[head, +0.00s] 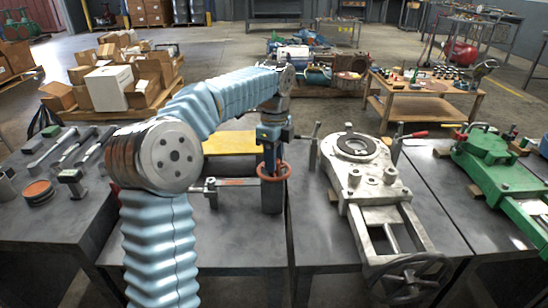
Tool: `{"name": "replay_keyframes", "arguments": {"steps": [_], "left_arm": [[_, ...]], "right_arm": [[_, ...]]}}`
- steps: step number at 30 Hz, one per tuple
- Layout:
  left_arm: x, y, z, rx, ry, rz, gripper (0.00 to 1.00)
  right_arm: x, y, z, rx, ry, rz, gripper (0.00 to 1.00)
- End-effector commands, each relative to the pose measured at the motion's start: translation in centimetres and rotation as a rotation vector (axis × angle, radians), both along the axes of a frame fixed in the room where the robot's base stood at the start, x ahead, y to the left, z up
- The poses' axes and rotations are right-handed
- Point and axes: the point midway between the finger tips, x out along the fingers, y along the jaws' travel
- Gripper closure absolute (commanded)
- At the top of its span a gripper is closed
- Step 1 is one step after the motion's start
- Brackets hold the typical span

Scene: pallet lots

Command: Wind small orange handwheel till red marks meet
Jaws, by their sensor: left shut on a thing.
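The small orange handwheel (264,179) sits flat at the top of a dark upright block (271,198) on the middle table. My left arm reaches over from the left, and its gripper (272,160) points down onto the handwheel, shut on it. The gripper hides the handwheel's hub and part of its far rim. A grey bar with a reddish section (238,182) runs from the block to the left. The red marks are too small to make out. My right gripper is not in view.
A grey cast device (357,182) with a large dark handwheel (411,278) stands close on the right. A green machine (493,165) is farther right. A yellow plate (229,143) lies behind the bar. The tabletop in front of the block is clear.

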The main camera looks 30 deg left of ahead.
Motion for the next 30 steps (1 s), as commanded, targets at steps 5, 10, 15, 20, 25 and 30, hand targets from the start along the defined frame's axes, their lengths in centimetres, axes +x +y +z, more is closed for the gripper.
{"name": "replay_keyframes", "arguments": {"steps": [5, 10, 15, 20, 25, 30], "left_arm": [[0.01, 0.02, 0.05, 0.001, -0.001, 0.167, 0.98], [0.01, 0.0, 0.05, 0.0, -0.001, 0.329, 0.98], [0.01, 0.01, 0.05, 0.0, -0.001, 0.491, 0.98], [0.02, -0.02, 0.07, 0.0, -0.002, 0.641, 0.98], [0.02, 0.03, 0.06, 0.002, -0.002, 0.803, 0.98], [0.03, 0.01, 0.07, 0.001, -0.002, 0.964, 0.98]], "right_arm": [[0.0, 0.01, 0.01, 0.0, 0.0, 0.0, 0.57], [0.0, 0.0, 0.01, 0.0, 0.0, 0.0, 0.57], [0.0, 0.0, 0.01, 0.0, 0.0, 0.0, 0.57], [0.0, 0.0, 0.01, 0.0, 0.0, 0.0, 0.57], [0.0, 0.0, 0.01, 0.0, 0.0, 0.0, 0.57], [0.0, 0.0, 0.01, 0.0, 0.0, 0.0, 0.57]]}}
